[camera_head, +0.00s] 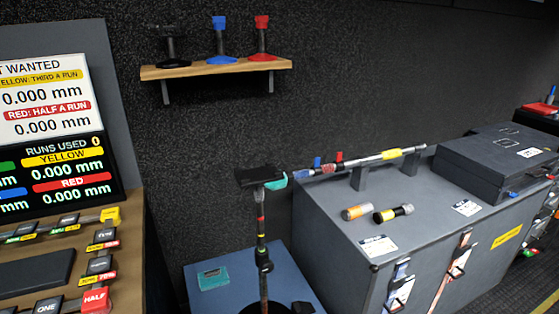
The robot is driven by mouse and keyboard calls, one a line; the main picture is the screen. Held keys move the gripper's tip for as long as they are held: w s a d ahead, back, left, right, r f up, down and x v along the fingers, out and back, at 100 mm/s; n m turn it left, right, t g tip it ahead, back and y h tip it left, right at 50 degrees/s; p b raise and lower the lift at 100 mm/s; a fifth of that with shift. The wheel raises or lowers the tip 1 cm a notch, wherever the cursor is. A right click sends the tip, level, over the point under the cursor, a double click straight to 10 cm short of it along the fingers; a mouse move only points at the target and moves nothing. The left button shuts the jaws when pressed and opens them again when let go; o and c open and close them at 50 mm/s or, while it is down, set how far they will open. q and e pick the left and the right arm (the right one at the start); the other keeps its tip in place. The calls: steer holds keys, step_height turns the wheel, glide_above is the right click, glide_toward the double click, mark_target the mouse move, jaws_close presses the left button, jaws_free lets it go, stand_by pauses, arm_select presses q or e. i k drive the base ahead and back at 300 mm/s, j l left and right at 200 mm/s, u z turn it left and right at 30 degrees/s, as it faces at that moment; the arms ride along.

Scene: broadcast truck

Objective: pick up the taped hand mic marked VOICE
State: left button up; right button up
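Two short cylinders lie on the grey case top. One is a black cylinder with a yellow band and a pale end (393,213). The other, just left of it, is orange and silver (357,211). They look like hand mics or similar parts, lying apart on their sides. I cannot read the word VOICE on either, so I cannot tell which one is marked. Neither of my grippers is in view.
The grey case (330,222) also bears a long pole (370,160) on rests and a dark closed box (490,163). A thin black stand (262,228) rises left of it. A wooden shelf (215,67) holds three small stands. A sign board (50,130) stands left.

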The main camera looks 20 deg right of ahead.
mark_target(406, 208)
steer(key=i+l+z, duration=0.1)
steer(key=z, duration=0.35)
steer(key=i+z, duration=0.3)
steer(key=z, duration=0.15)
steer(key=i+z, duration=0.2)
steer(key=z, duration=0.25)
